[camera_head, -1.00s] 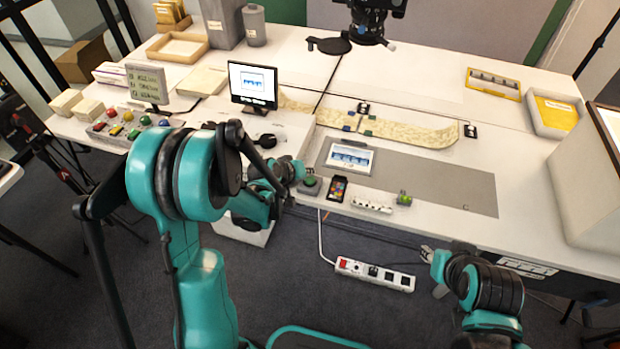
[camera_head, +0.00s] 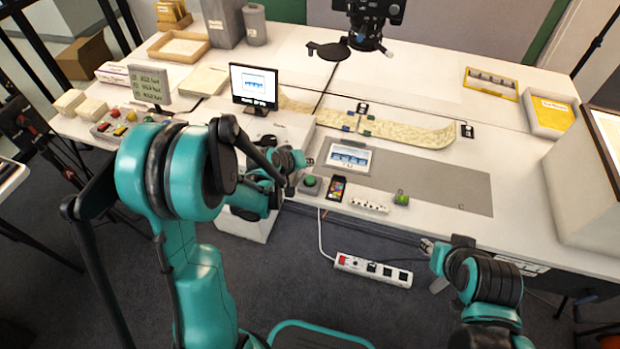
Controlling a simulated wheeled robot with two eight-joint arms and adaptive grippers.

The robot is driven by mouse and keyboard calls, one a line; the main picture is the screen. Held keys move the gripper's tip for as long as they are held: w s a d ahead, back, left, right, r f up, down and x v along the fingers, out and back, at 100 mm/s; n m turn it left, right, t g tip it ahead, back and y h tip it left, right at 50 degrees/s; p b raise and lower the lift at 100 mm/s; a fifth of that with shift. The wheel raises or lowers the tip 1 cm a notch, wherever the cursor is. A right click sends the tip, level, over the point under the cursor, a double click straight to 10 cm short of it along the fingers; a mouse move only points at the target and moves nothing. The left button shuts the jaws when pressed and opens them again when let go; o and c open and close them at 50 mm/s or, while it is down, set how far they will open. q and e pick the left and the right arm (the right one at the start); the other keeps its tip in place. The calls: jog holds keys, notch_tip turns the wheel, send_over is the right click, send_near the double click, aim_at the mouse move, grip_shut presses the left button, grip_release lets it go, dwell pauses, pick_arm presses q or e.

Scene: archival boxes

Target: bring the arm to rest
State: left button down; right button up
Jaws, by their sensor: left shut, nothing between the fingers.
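My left arm comes in from the left, large and teal, bent at the elbow. My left gripper (camera_head: 295,161) is beyond it at the table's front edge, near the green push button; it is small here, shut and empty. My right arm is at the lower right, folded low in front of the table. My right gripper (camera_head: 428,246) is at that arm's left end, below the table edge and partly in view; its fingers are too small to read.
The table carries a monitor (camera_head: 254,86), a tablet (camera_head: 348,156), a green button (camera_head: 310,184), a phone (camera_head: 336,188) and a parchment strip (camera_head: 420,135). A large box (camera_head: 585,190) stands at right. Grey mat (camera_head: 440,185) is mostly clear.

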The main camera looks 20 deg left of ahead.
dwell(0.5)
pick_arm(q)
jog(key=s+d+r+m+g+y, duration=0.1)
jog(key=s+r+m, duration=0.2)
jog(key=s+r, duration=0.8)
jog(key=s+m+y, duration=0.2)
jog(key=s, duration=1.2)
jog(key=shift+a+r, duration=0.45)
